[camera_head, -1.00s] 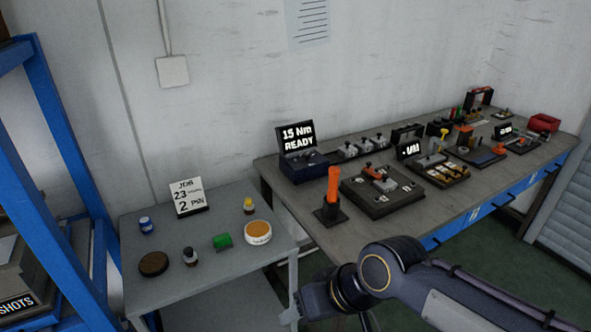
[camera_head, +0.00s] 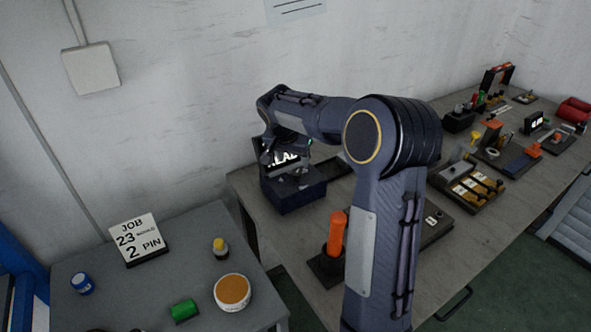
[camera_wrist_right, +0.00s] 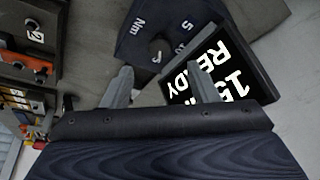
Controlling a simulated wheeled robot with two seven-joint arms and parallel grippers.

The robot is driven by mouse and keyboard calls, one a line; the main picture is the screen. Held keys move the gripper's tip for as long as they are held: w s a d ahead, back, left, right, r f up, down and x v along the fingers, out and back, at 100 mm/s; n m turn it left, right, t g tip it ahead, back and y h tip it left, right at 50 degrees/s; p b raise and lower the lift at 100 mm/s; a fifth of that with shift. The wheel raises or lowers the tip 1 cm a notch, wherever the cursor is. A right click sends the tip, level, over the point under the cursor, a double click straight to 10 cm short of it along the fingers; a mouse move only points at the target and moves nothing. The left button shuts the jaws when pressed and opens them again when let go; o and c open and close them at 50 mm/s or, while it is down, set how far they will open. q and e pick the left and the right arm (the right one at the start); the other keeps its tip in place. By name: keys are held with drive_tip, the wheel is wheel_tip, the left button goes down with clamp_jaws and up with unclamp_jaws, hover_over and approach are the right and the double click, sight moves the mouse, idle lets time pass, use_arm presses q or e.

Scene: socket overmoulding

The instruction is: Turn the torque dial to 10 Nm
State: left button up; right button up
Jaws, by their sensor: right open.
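The torque unit (camera_head: 290,197) is a dark blue box at the back left of the long workbench. Its display (camera_wrist_right: 222,70) reads 15 Nm READY in the right wrist view; in the head view my right gripper partly hides it. The torque dial (camera_wrist_right: 160,52) is a small dark knob on the unit's face, with Nm, 5 and a partly visible mark printed around it. My right gripper (camera_wrist_right: 159,70) is open, its fingertips short of the dial with the dial roughly between them in the picture. I cannot make out contact. My left gripper is not in view.
An orange-handled tool (camera_head: 337,235) stands in a dark holder close to my right arm. A numbered fixture (camera_head: 436,222) is partly hidden behind the arm. A job card (camera_head: 137,240) reading 23 and 2 PIN stands on the lower side table. Wall rises close behind the unit.

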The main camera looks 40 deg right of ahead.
sight(297, 173)
drive_tip(key=x, duration=0.6)
drive_tip(key=shift+f, duration=0.3)
drive_tip(key=c, duration=1)
